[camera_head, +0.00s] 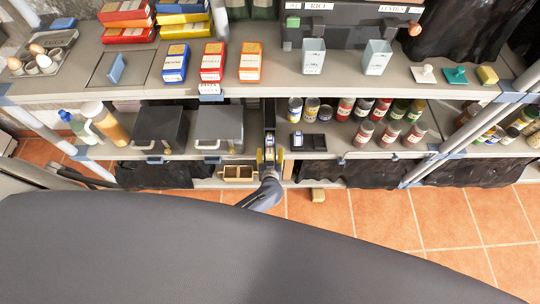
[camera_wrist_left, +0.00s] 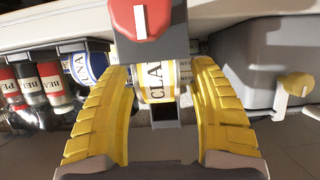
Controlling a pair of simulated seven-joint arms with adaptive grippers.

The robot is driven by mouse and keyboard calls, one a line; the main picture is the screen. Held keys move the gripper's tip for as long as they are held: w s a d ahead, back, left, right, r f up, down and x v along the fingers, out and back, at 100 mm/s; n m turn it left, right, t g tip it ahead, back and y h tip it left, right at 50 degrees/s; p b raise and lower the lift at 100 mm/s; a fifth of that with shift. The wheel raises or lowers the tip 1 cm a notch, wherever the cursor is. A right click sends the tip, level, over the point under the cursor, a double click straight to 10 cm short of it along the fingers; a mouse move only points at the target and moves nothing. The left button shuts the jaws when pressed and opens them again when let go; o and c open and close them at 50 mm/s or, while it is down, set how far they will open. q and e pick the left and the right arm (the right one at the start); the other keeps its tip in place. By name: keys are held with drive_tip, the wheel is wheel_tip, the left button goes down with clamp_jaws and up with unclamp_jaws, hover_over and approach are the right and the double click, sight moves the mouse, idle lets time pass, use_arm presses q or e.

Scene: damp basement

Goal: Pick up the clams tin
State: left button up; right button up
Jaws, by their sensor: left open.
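The clams tin (camera_wrist_left: 157,82), with a cream and yellow label reading "CLA", shows in the left wrist view between the two yellow fingers of my left gripper (camera_wrist_left: 160,75). The gripper is open, with a finger on either side of the tin; I cannot tell whether either finger touches it. In the head view my left gripper (camera_head: 269,156) is at the front edge of the lower shelf, before a dark narrow holder (camera_head: 269,115). My right gripper is not in view.
Tins (camera_head: 311,106) and several jars (camera_head: 365,132) stand right of the gripper, near a small black tray (camera_head: 308,141). A grey lidded box (camera_head: 219,127) stands close on its left. The upper shelf (camera_head: 140,80) overhangs. A red-fronted part (camera_wrist_left: 140,20) is above the tin.

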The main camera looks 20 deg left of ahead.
use_arm(q)
clamp_jaws()
idle(0.5)
drive_tip(key=shift+r, duration=0.2)
